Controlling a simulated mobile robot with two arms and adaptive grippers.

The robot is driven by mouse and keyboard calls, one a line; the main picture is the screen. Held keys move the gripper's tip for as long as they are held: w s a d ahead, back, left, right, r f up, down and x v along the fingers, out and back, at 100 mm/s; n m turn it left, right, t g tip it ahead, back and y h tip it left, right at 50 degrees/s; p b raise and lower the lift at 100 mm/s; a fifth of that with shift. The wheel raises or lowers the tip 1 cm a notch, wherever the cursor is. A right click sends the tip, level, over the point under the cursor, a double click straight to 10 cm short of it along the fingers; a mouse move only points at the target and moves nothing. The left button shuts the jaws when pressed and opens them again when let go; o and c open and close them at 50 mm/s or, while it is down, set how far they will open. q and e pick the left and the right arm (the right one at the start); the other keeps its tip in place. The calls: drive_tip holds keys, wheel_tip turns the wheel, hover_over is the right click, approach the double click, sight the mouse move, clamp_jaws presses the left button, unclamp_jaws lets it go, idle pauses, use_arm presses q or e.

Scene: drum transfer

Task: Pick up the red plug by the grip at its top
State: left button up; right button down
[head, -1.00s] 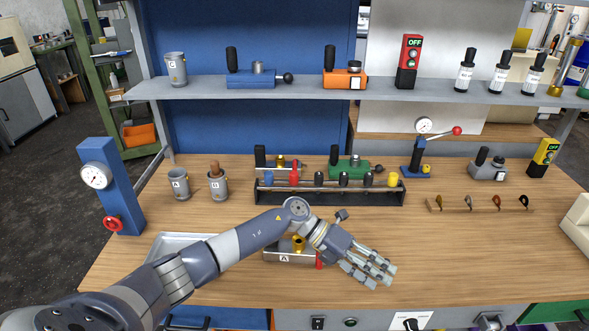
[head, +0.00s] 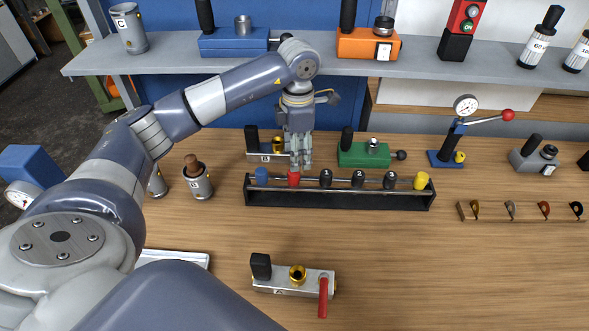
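The red plug (head: 294,180) stands in the black rack (head: 340,199) in the head view, second from the left, between a blue plug (head: 262,175) and a black one. My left gripper (head: 299,166) points straight down over the red plug, with its fingertips at the plug's top. The fingers hide the upper part of the plug. I cannot tell whether they touch it or how far apart they are. My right gripper is not in view.
More black plugs and a yellow plug (head: 421,180) fill the rack to the right. Behind it sit a grey valve block (head: 263,157) and a green one (head: 361,154). A valve with a red lever (head: 323,297) lies in front. The bench's front right is clear.

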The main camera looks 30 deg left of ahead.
sight(294, 174)
use_arm(q)
drive_tip(key=shift+s+f, duration=0.2)
drive_tip(key=shift+f, duration=1.3)
drive_tip(key=shift+f+p, duration=0.3)
drive_tip(key=shift+p, duration=0.1)
drive_tip(key=f+p, duration=0.1)
drive_tip(key=f, duration=0.1)
drive_tip(key=a+f+p, duration=0.1)
drive_tip(key=f, duration=0.1)
drive_tip(key=shift+f, duration=0.5)
drive_tip(key=shift+c, duration=1.4)
drive_tip(key=c, duration=0.9)
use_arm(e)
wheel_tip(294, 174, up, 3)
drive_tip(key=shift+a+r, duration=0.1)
